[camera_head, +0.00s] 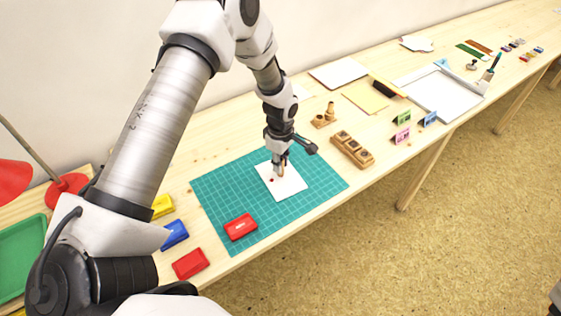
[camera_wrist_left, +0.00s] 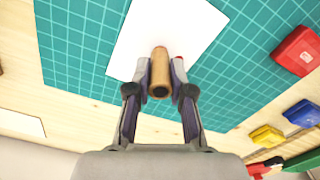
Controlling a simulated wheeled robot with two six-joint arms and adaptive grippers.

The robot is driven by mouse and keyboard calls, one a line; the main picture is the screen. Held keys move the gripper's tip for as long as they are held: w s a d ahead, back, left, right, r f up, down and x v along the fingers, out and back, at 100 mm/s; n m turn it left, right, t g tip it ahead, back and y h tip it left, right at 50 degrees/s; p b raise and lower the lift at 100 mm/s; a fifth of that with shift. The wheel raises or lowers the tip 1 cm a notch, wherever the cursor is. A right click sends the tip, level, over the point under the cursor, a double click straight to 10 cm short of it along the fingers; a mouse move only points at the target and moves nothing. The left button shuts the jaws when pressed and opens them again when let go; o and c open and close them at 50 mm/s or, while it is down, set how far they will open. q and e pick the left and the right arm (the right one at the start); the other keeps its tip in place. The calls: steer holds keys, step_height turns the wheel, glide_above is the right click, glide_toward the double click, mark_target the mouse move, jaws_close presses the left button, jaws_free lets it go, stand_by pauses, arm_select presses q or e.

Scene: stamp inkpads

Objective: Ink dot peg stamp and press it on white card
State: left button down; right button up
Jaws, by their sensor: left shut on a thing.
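My left gripper (camera_head: 279,168) is shut on a wooden dot peg stamp (camera_wrist_left: 160,76), with a finger on each side of it in the left wrist view. The peg is over the white card (camera_head: 291,184), which lies on the green cutting mat (camera_head: 322,184). I cannot tell whether its tip touches the card. A small red dot (camera_head: 271,180) shows on the card, left of the gripper. The card also fills the upper middle of the left wrist view (camera_wrist_left: 195,25). A red inkpad (camera_head: 240,227) sits on the mat's near part. My right gripper is not in view.
Blue (camera_head: 175,235) and yellow (camera_head: 162,206) inkpads and another red one (camera_head: 190,264) lie left of the mat. A wooden stamp holder (camera_head: 352,150) stands right of it. A white tray (camera_head: 440,94) lies farther right. The mat's right part is clear.

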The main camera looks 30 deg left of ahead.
arm_select(q)
steer(key=shift+f, duration=0.55)
stand_by(0.4)
steer(key=shift+s+f, duration=0.1)
stand_by(1.4)
steer(key=shift+r+p, duration=0.65)
steer(key=shift+p, duration=0.15)
steer(key=shift+r, duration=0.15)
step_height(320, 180, up, 5)
steer(key=p, duration=0.5)
steer(key=shift+r, duration=0.15)
